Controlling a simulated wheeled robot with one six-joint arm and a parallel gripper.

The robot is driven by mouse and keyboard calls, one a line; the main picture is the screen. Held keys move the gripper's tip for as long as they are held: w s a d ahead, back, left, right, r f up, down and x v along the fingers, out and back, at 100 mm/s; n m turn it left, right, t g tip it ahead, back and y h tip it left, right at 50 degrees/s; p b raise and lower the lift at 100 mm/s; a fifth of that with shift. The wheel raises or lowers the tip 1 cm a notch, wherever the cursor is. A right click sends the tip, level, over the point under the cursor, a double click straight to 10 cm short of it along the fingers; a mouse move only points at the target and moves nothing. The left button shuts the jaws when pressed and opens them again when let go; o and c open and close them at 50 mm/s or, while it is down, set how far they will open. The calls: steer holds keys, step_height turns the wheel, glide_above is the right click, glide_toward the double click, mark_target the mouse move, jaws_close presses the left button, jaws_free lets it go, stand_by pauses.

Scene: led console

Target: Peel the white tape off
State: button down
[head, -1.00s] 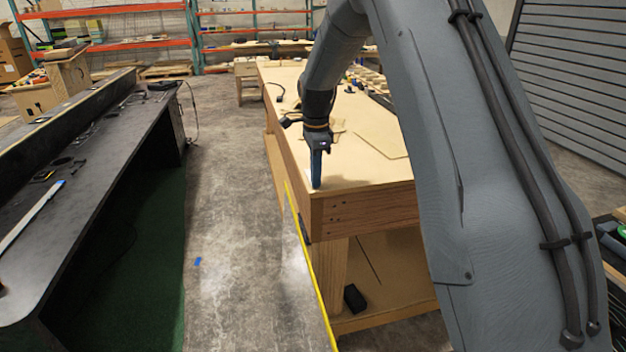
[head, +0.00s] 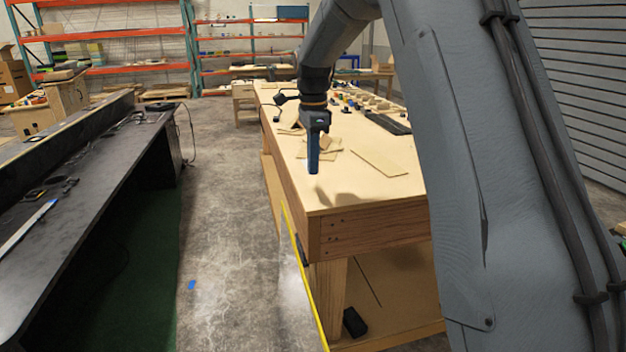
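My gripper (head: 313,168) points straight down above the near end of the wooden workbench (head: 370,205), apart from its top. Its blue fingers appear as one narrow shape from this side, so I cannot tell whether they are open or shut or hold anything. A shadow lies on the benchtop below and right of the fingers. I cannot clearly make out any white tape on the bench; a small pale patch (head: 321,196) shows near its left edge below the gripper, too small to identify.
Flat wooden pieces (head: 380,163) and small parts lie farther back on the bench. A black desk (head: 90,185) stands left across a concrete aisle. A yellow strip (head: 305,275) runs along the bench's left side. A black block (head: 354,322) sits on the lower shelf.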

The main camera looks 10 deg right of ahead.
steer(key=shift+r+p, duration=1.65)
steer(key=shift+r, duration=0.65)
steer(key=shift+f, duration=0.15)
